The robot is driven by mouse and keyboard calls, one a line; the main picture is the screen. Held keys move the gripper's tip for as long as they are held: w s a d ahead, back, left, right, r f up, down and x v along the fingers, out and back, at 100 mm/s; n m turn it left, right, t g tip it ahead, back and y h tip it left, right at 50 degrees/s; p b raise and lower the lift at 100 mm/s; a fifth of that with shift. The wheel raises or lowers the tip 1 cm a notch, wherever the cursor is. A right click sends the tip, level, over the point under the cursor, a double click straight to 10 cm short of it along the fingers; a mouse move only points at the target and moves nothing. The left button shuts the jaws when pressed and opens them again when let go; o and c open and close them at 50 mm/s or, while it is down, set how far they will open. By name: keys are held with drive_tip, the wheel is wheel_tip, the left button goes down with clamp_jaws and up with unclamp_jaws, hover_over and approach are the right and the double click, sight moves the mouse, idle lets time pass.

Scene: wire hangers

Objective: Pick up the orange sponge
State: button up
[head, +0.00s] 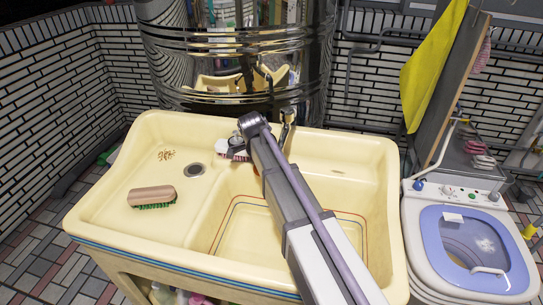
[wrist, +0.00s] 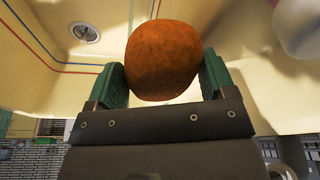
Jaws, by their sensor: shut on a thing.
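The orange sponge (wrist: 163,58) is a rounded, rough orange-brown block in the wrist view. My gripper (wrist: 163,75) has its two green fingers on opposite sides of the sponge and is shut on it. In the wrist view, cream basin surfaces lie behind the sponge; I cannot tell how far it is from them. In the head view, my arm reaches over the sink to the back near the faucet. The sponge cannot be made out there, and the fingers are mostly hidden by the arm.
The cream double sink (head: 128,185) has a wooden brush (head: 152,196) with green bristles on its left side. A white-and-red object (head: 232,149) lies near my arm's end. The faucet (head: 287,118) and a large metal tank (head: 240,50) stand behind. A washing machine (head: 425,240) is at right.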

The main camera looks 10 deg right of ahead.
drive_tip(key=s+a, duration=0.4)
drive_tip(key=s, duration=0.5)
drive_tip(key=shift+s+a, duration=0.2)
drive_tip(key=shift+s, duration=0.05)
